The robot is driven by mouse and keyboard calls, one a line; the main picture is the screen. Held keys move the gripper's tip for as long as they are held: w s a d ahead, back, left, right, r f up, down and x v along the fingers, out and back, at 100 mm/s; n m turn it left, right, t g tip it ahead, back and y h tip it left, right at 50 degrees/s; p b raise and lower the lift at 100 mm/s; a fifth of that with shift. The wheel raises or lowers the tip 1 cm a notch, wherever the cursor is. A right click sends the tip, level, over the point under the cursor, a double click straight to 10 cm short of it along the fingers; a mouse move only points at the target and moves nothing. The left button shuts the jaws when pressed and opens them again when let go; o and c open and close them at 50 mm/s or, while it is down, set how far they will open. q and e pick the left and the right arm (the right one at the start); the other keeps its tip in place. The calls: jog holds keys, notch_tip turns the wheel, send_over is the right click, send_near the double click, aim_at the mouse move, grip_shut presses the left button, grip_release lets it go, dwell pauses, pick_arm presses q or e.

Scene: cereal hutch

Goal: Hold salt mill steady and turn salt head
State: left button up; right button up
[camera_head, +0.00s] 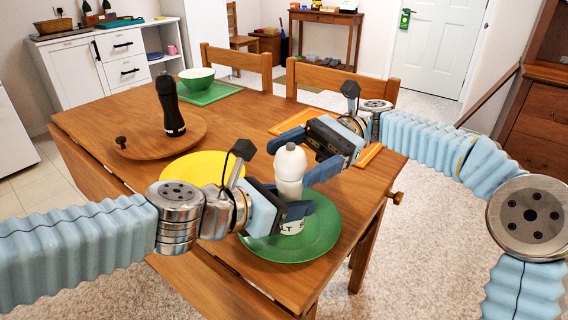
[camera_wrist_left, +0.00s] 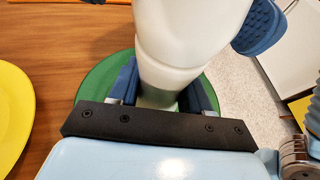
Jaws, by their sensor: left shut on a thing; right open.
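The white salt mill (camera_head: 290,172) stands upright over the green plate (camera_head: 318,238) near the table's right end. Dark letters show low on its body, partly hidden by my left gripper. My left gripper (camera_head: 295,210) is shut on the mill's lower body; in the left wrist view its fingers (camera_wrist_left: 160,92) lie on both sides of the white mill (camera_wrist_left: 185,50). My right gripper (camera_head: 305,155) is open at the height of the mill's rounded head, with one blue finger behind and left of it and one to its right. I cannot tell whether it touches the head.
A yellow plate (camera_head: 192,168) lies left of the mill. A dark pepper mill (camera_head: 170,108) stands on a round wooden board (camera_head: 150,145). A green bowl (camera_head: 197,80) sits on a green mat at the back. Chairs (camera_head: 240,62) stand behind the wooden table.

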aim_at(278, 168)
jog(key=shift+x, duration=1.6)
jog(key=c, duration=1)
